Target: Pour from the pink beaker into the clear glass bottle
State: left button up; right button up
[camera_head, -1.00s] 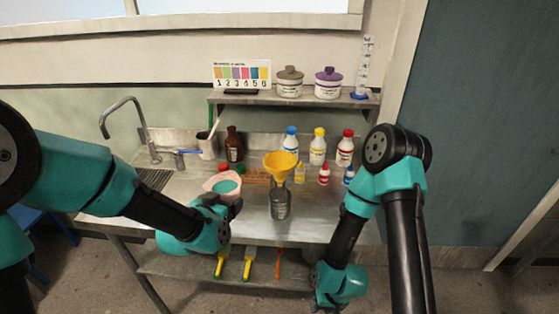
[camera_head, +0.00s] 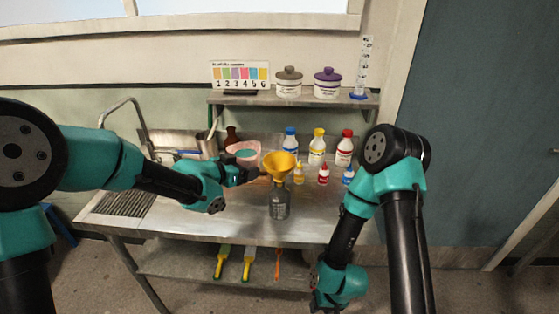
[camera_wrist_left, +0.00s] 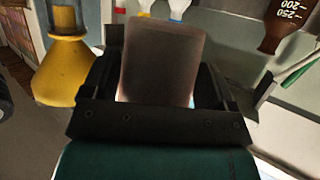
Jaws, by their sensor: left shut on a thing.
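The pink beaker (camera_head: 243,149), with teal liquid inside, is held up by my left gripper (camera_head: 244,172). In the left wrist view the beaker (camera_wrist_left: 160,58) is a dark, shaded shape between the fingers of the left gripper (camera_wrist_left: 160,95). The clear glass bottle (camera_head: 280,205) stands upright on the steel bench with a yellow funnel (camera_head: 279,165) in its mouth. The beaker is to the left of the funnel and slightly higher in the picture, looking close to upright. My right gripper (camera_head: 322,300) hangs low at the bench front; its fingers are not clear.
Blue-, yellow- and red-capped bottles (camera_head: 317,148) stand behind the funnel, with small dropper bottles (camera_head: 323,174) in front. A brown bottle (camera_head: 231,137) is partly hidden behind the beaker. A sink tap (camera_head: 125,104) is at left. The bench front (camera_head: 235,225) is clear.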

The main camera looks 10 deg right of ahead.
aim_at(249, 150)
pick_arm(q)
jog(key=shift+w+d+r+m+g, duration=0.2)
jog(key=shift+w, duration=0.3)
jog(key=shift+w+d+r+m+g, duration=0.15)
jog(key=shift+w+r+m+g, duration=0.05)
jog(key=shift+w, duration=0.3)
jog(key=shift+w+d+r+m+g+h, duration=0.1)
jog(key=shift+w+r+m+g+h, duration=0.05)
jog(key=shift+w, duration=0.4)
jog(key=shift+w+d+r+m+g+h, duration=0.1)
jog(key=shift+w+r+m+g+h, duration=0.1)
jog(key=shift+w, duration=0.4)
jog(key=shift+w+r+m+g+h, duration=0.15)
jog(key=shift+w, duration=0.4)
jog(key=shift+s, duration=0.1)
jog(key=shift+s+d+r+m+t+y, duration=0.3)
jog(key=shift+s+m+t, duration=0.1)
jog(key=shift+m, duration=0.3)
jog(key=shift+s+d+r+m+t, duration=0.1)
jog(key=shift+s+r+m+t, duration=0.05)
jog(key=shift+r+m+t, duration=0.2)
jog(key=shift+s+d+m, duration=0.1)
jog(key=shift+s+m, duration=0.05)
jog(key=shift+m, duration=0.1)
